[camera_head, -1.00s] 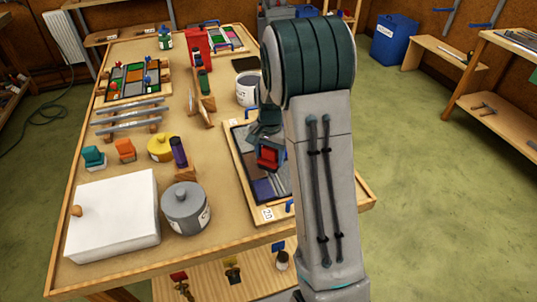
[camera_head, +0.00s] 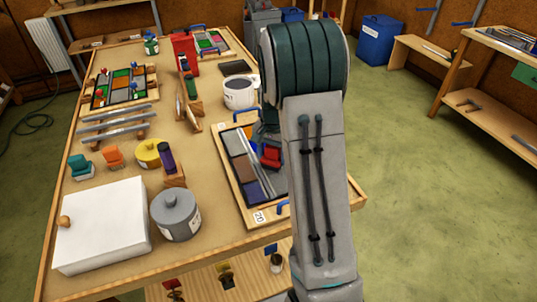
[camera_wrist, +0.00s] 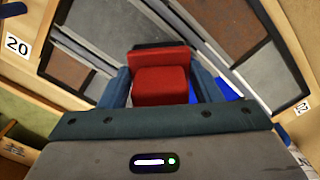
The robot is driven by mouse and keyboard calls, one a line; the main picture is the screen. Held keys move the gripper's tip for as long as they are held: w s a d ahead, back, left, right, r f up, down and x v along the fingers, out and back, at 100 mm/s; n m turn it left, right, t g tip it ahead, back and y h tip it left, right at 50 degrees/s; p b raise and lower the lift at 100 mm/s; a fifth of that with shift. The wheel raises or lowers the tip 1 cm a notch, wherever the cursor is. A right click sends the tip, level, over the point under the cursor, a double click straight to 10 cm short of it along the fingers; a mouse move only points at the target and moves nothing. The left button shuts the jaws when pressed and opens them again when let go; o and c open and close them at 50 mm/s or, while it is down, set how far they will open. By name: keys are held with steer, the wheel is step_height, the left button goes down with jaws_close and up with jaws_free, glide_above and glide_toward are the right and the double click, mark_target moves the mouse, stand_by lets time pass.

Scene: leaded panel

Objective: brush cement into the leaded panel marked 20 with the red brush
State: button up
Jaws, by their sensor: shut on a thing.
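The leaded panel marked 20 (camera_head: 239,155) lies in a wooden frame at the right edge of the table, and its number tag (camera_head: 258,217) is at the near corner. In the head view the red brush (camera_head: 271,156) shows over the panel's right part. The bristles are hidden, so I cannot tell whether they touch the panel.
A grey lidded pot (camera_head: 175,214), a white box (camera_head: 103,225), a yellow pot (camera_head: 148,154) and an orange brush (camera_head: 114,157) stand left of the panel. A white bucket (camera_head: 240,93) is behind it. Another coloured panel (camera_head: 122,87) lies far left. My arm covers the panel's right side.

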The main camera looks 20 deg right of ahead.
steer(key=shift+d, duration=0.85)
steer(key=shift+d, duration=0.1)
steer(key=shift+d, duration=1.45)
steer(key=shift+d, duration=0.1)
steer(key=shift+d, duration=1.35)
steer(key=shift+s+d, duration=0.1)
steer(key=shift+d, duration=1.5)
steer(key=shift+w+p, duration=0.3)
steer(key=shift+w, duration=1.05)
